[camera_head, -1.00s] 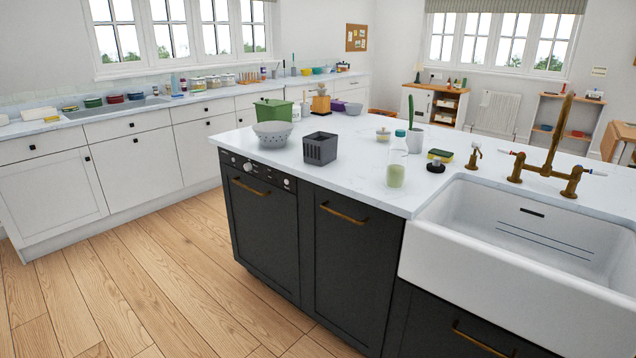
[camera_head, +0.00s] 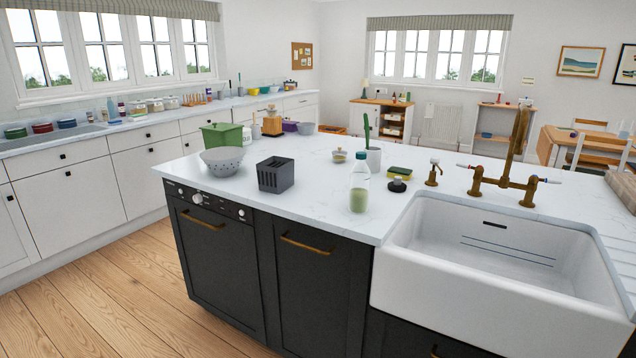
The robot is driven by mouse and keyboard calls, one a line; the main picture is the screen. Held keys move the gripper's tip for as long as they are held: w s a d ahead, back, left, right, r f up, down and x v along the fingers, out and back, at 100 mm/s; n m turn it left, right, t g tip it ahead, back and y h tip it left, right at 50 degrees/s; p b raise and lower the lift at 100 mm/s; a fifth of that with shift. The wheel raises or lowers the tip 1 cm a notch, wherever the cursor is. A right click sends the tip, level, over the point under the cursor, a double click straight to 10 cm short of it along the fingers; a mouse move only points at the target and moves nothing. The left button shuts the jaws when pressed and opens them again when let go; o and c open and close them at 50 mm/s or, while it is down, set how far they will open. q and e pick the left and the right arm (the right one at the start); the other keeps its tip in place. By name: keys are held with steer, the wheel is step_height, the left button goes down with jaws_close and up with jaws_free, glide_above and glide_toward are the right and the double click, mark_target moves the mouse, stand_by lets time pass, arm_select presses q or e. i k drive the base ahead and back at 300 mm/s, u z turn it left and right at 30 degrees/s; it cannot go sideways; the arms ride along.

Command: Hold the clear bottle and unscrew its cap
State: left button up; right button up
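The clear bottle (camera_head: 359,188) stands upright on the white island worktop (camera_head: 312,207), close to its front edge and left of the sink. It is see-through, with a pale green content in its lower part. Neither of my grippers shows in the head view, and nothing touches the bottle.
A grey slotted holder (camera_head: 275,175), a colander (camera_head: 222,160) and a green bin (camera_head: 221,136) stand left of the bottle. A potted cactus (camera_head: 373,158) is behind it. A black round item (camera_head: 397,185), a sponge (camera_head: 400,171) and the white sink (camera_head: 500,285) are to the right.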

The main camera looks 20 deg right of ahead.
mark_target(360, 173)
steer(key=z, duration=0.3)
steer(key=i, duration=0.9)
steer(key=z, duration=0.6)
